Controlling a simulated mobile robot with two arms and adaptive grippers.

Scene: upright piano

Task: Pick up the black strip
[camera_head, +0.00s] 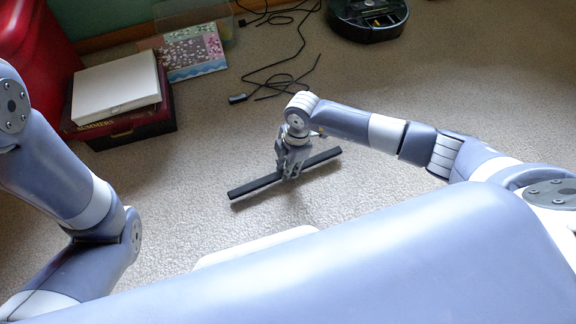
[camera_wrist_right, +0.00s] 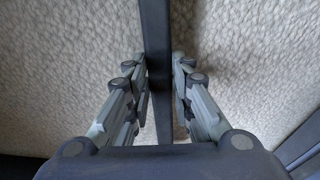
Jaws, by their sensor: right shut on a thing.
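The black strip (camera_head: 256,185) is a long, thin dark bar at the middle of the head view, set at a slant over the beige carpet. My right gripper (camera_head: 290,174) is shut on it near its middle, with strip showing on both sides. In the right wrist view the strip (camera_wrist_right: 155,30) runs up the picture between the two fingers of the right gripper (camera_wrist_right: 160,85). I cannot tell whether the strip touches the carpet or is just above it. My left gripper is not in view; only my left arm shows.
A box with a dark red book and a white box (camera_head: 115,88) stands at upper left, beside a colourful picture (camera_head: 193,52). A black cable (camera_head: 275,78) lies on the carpet behind my right gripper. A round black robot vacuum (camera_head: 368,18) is at the top. Carpet at right is clear.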

